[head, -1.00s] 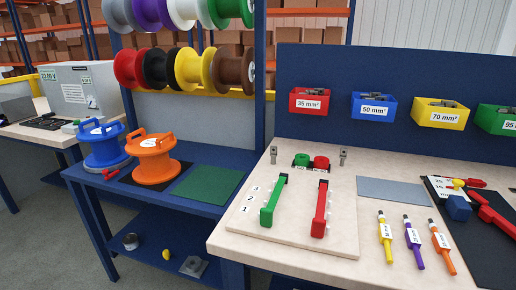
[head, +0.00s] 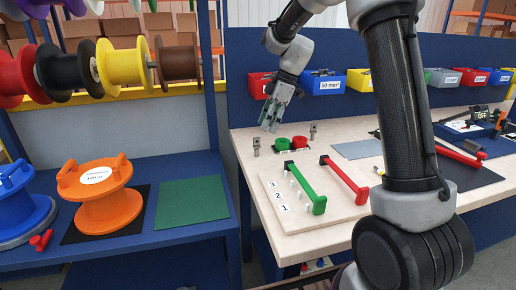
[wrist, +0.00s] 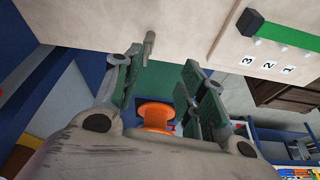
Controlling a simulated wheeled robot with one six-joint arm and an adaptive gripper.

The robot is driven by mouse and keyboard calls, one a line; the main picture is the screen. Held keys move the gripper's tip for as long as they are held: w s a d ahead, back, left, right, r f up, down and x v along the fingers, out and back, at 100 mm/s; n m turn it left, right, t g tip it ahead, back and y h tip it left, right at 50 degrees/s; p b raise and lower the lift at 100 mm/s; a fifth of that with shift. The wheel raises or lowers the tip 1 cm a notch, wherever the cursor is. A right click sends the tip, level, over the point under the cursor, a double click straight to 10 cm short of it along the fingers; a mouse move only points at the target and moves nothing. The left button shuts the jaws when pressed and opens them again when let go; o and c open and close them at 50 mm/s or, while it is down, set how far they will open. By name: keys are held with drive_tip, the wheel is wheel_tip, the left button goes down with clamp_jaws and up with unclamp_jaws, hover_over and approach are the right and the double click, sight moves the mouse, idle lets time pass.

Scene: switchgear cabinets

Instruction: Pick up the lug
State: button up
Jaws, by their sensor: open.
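Two small grey metal pieces stand upright on the workbench, one at the left (head: 256,147) and one at the right (head: 312,132); I cannot tell whether either is the lug. My gripper (head: 270,125) is open and empty above the back left of the bench, pointing down in front of the red bin. In the wrist view the open fingers (wrist: 160,62) have nothing between them in contact. One upright grey metal piece (wrist: 149,45) shows just beyond the fingertips, apart from them.
A board (head: 288,220) with green (head: 305,188) and red (head: 345,180) handled bars lies at the bench front. Red and green round pieces (head: 291,144) sit behind it. Left, a lower blue table (head: 120,237) holds an orange spool (head: 98,200).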

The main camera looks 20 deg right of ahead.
sight(253, 156)
drive_tip(key=shift+n, duration=0.8)
drive_tip(key=w+a+f, duration=0.1)
drive_tip(key=w+f, duration=0.1)
drive_tip(key=a+f, duration=0.1)
drive_tip(key=f, duration=0.1)
drive_tip(key=shift+w+a, duration=0.3)
drive_tip(key=shift+w, duration=0.1)
drive_tip(key=x, duration=0.6)
drive_tip(key=shift+s+a+f, duration=0.1)
drive_tip(key=shift+s+f, duration=0.15)
drive_tip(key=shift+f, duration=0.1)
clamp_jaws()
